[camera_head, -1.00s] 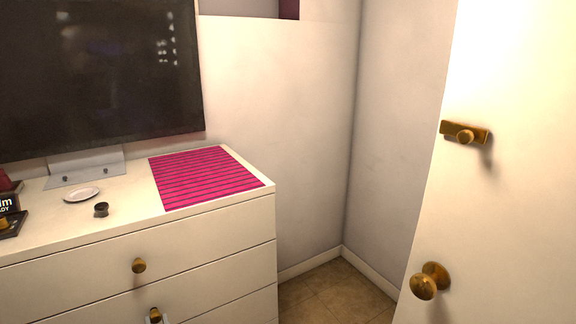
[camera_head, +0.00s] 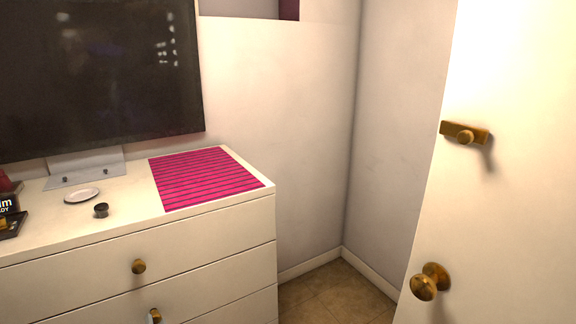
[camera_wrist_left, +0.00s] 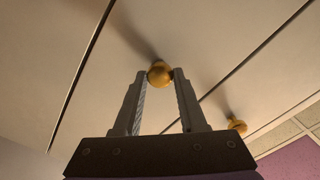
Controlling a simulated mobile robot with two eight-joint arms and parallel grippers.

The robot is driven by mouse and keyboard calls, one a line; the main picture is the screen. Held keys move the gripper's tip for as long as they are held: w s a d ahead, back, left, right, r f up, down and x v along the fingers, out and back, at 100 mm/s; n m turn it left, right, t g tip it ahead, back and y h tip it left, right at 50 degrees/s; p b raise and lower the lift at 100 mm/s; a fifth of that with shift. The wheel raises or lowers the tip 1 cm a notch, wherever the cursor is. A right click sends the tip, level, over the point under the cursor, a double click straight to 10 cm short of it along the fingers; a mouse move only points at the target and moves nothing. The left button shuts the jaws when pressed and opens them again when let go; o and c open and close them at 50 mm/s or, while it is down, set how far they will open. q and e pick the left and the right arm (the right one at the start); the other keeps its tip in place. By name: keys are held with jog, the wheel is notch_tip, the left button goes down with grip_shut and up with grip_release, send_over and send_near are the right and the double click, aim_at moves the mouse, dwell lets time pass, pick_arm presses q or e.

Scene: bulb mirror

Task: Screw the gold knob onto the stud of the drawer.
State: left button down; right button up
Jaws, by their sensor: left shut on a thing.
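The gold knob (camera_head: 154,315) is at the bottom edge of the head view, in front of the lower visible drawer (camera_head: 210,290). In the left wrist view, the same gold knob (camera_wrist_left: 160,73) sits between the fingertips of my left gripper (camera_wrist_left: 160,80), close to the drawer face. The left gripper is shut on it. The stud is hidden behind the knob, so I cannot tell how far the knob is on it. My right gripper is in neither view.
Another gold knob (camera_head: 139,266) is on the drawer above. The dresser top bears a pink striped mat (camera_head: 205,178), a white dish (camera_head: 82,195) and a small dark cup (camera_head: 101,210). A door with a gold doorknob (camera_head: 430,282) stands at the right.

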pick_arm(q)
jog(key=m, duration=0.5)
dwell(0.3)
jog(key=m, duration=0.5)
jog(key=c, duration=0.8)
grip_release()
